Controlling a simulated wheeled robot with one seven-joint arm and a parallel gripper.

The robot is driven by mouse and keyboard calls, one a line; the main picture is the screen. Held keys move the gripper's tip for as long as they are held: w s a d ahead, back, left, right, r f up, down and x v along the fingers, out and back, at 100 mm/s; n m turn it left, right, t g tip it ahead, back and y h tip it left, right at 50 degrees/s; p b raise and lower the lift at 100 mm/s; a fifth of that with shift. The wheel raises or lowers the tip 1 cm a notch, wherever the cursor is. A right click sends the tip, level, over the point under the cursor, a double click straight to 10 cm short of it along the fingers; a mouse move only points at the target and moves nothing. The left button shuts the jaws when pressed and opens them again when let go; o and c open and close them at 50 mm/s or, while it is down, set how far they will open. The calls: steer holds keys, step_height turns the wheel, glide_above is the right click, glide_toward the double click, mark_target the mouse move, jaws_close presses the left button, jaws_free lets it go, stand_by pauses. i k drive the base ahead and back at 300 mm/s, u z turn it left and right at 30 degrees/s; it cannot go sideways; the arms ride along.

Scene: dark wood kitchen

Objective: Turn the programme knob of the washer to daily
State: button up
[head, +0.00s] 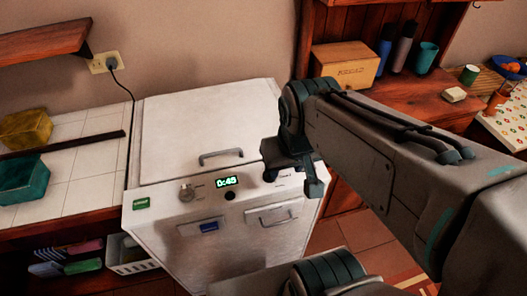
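The white washer (205,125) stands in the middle of the head view, its control panel facing me. My gripper (292,182) is in front of the panel's right end, right of the display and well apart from the knob. Its two fingers look spread, with nothing seen between them. The gripper hides part of the panel's right side.
A tiled counter (88,190) with a yellow box (25,130) and a teal container (24,178) lies left of the washer. A handle (221,157) rises from the washer's top near the front. A bread box (345,67) stands on the wooden counter at right.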

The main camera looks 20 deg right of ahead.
mark_target(266, 177)
steer(key=z, duration=1.15)
steer(key=k, duration=0.95)
steer(key=u, duration=1.05)
steer(key=i, duration=0.55)
steer(key=u, duration=0.05)
